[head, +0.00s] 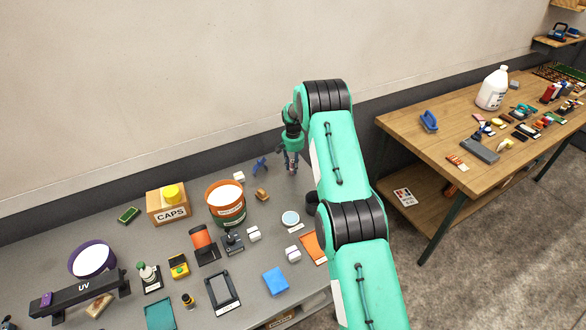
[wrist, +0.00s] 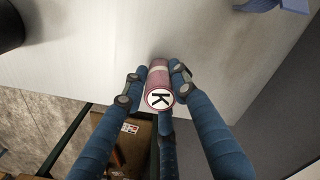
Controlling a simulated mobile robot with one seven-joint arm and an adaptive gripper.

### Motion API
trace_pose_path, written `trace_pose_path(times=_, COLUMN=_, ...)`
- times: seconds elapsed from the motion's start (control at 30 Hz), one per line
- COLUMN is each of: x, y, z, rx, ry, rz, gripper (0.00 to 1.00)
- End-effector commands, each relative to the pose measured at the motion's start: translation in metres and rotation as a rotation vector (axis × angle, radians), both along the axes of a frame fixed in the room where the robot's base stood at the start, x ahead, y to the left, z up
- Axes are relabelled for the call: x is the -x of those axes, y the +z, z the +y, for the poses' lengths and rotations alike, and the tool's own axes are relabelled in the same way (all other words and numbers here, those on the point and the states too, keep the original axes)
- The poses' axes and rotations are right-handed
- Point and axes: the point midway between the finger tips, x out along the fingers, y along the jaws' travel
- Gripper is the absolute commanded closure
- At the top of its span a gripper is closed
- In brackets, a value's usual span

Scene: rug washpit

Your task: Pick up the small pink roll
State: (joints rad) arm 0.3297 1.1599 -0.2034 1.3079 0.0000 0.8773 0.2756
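The small pink roll (wrist: 158,77) is in the middle of the wrist view, with a white band and a round white end marked with a black K facing the camera. My gripper (wrist: 158,75) has its blue fingers around the roll: one on each side and one below, its tip hidden behind the roll. The right fingertip looks very close to the roll and the left one seems slightly apart; firm contact cannot be made out. In the head view, my gripper (head: 290,160) points down at the grey table's back right part, where the roll is too small to make out clearly.
Left of my gripper on the grey table (head: 80,225) are a blue figure-like item (head: 260,164), an orange tub (head: 226,203) and a CAPS box (head: 168,207). A wooden table (head: 410,125) with a white jug (head: 492,89) stands to the right. The wall is close behind.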

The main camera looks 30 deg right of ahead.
Motion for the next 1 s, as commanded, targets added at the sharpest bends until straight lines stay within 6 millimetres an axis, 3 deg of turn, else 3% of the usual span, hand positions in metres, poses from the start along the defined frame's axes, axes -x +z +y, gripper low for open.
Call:
trace_pose_path(times=0.47, x=0.0, y=0.003, z=0.0, rx=0.001, ry=0.0, rz=-0.001, gripper=0.99)
trace_pose_path(times=0.87, x=-0.001, y=0.035, z=0.0, rx=0.001, ry=0.0, rz=-0.003, gripper=0.99)
trace_pose_path(times=1.0, x=0.012, y=0.037, z=0.004, rx=-0.001, ry=0.0, rz=0.001, gripper=0.99)
